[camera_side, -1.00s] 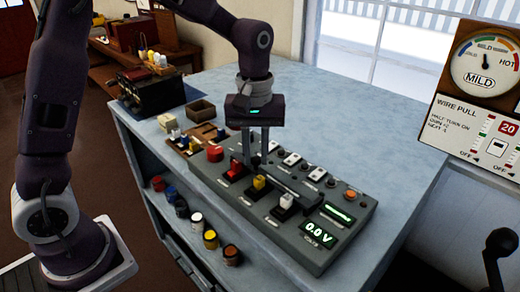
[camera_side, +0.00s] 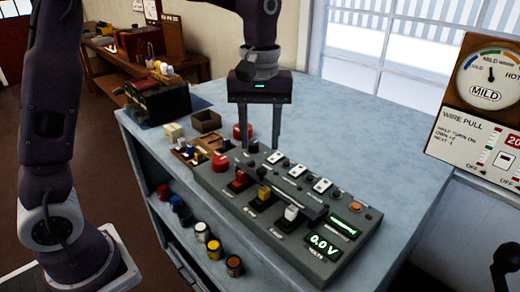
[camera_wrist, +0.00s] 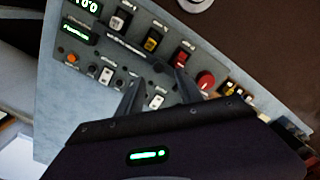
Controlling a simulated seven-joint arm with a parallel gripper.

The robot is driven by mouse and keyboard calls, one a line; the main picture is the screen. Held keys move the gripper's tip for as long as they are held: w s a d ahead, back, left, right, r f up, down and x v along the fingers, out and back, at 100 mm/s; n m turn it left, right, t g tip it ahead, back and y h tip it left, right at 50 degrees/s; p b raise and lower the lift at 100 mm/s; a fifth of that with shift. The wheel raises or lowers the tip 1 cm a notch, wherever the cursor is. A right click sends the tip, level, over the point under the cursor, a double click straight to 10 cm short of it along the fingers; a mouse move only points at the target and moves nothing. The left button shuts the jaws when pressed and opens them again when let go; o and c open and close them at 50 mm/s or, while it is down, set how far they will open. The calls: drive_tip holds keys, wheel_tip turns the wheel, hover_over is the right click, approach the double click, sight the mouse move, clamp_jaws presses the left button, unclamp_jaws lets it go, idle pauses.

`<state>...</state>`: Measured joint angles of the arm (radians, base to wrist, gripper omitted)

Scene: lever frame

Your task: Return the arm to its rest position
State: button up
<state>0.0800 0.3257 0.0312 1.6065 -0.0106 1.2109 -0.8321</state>
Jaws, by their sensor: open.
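My gripper (camera_side: 261,146) is open and empty, pointing down above the back left part of the grey control panel (camera_side: 335,262). Its two fingers are spread apart and hold nothing. The panel carries a red lever (camera_side: 240,178), a yellow lever (camera_side: 264,191) and a white lever (camera_side: 291,212) along its front; the fingers are clear of them. In the wrist view my gripper (camera_wrist: 160,88) is over the panel's row of small white switches, with the red lever (camera_wrist: 181,58) beyond the fingers. Whether a fingertip touches the panel is unclear.
A red knob (camera_side: 220,162) stands at the panel's left end. A red round object (camera_side: 243,131) is partly behind my gripper. A small brown box (camera_side: 207,121) and a dark machine (camera_side: 160,98) stand farther left. The bench top (camera_side: 390,150) right of the panel is clear.

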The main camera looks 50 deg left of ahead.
drive_tip(key=shift+r, duration=0.1)
drive_tip(key=s+a+r+m+t, duration=0.1)
drive_tip(key=s+r+m+t, duration=0.3)
drive_tip(key=s, duration=0.6)
drive_tip(key=s+a+f+m+t, duration=0.1)
drive_tip(key=s+m, duration=0.4)
drive_tip(key=s, duration=0.7)
drive_tip(key=shift+f+t, duration=0.3)
idle(0.9)
